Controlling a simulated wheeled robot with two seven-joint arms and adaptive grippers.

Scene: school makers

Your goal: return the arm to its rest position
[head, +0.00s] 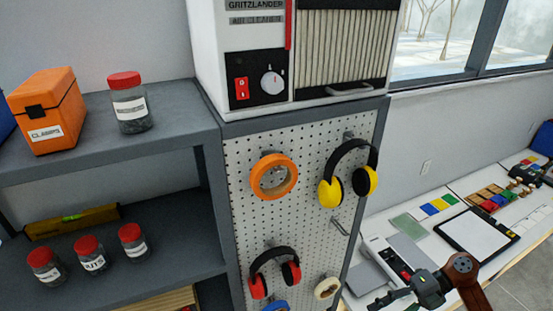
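My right gripper (392,300) shows at the bottom right edge, at the end of my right arm (464,272). It is dark and points left, in front of the workbench (521,247). I see nothing held in it, but its fingers are small and partly cut off, so I cannot tell whether they are open or shut. My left arm and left gripper are out of view.
A pegboard (306,200) carries yellow earmuffs (330,192), red earmuffs (258,286) and an orange tape roll (274,176). Grey shelves (180,120) with jars and an orange clamps box (47,110) stand left. The bench at right holds several items.

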